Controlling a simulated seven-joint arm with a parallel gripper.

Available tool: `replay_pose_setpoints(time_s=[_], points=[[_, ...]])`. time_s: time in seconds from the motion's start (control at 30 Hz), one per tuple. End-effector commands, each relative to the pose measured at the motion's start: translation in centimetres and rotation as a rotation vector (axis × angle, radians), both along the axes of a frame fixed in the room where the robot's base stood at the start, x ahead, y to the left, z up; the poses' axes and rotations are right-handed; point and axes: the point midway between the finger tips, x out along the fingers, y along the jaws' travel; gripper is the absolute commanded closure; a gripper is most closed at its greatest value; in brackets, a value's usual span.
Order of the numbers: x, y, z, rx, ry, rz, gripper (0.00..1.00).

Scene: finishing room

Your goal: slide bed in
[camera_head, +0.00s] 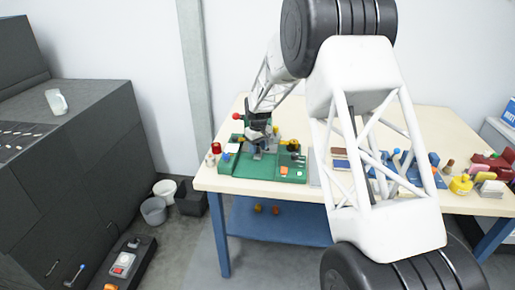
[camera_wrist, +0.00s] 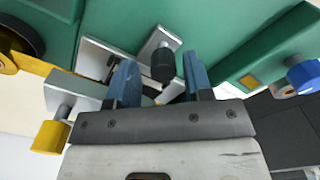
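A green machine (camera_head: 240,166) stands on the left part of the table, and its green body (camera_wrist: 245,65) fills much of the wrist view. A silver plate (camera_wrist: 148,46) in the wrist view, perhaps part of the bed, lies close to a short black knob (camera_wrist: 163,66) with a grey tip. My gripper (camera_wrist: 160,72) is open, its two blue fingers on either side of the black knob, with visible gaps. I cannot tell whether the knob is at fingertip depth. In the head view my gripper (camera_head: 262,142) is low over the machine and hides its middle.
In the wrist view, a yellow knob (camera_wrist: 49,137) sits at lower left and a blue knob (camera_wrist: 303,76) at right. A red ball knob (camera_head: 236,116) rises at the machine's back left. Other coloured devices, including a blue one (camera_head: 412,174), crowd the table's right side.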

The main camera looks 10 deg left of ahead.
Motion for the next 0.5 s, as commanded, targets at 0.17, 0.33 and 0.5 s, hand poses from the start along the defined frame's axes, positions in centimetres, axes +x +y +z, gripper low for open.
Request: replay_pose_setpoints(time_s=[0.17, 0.33, 0.5], points=[[0.01, -0.01, -0.03, 0.0, 0.0, 0.0, 0.49], [-0.04, 0.01, -0.06, -0.001, 0.001, 0.0, 0.49], [-0.04, 0.01, 0.32, -0.001, 0.001, 0.0, 0.49]])
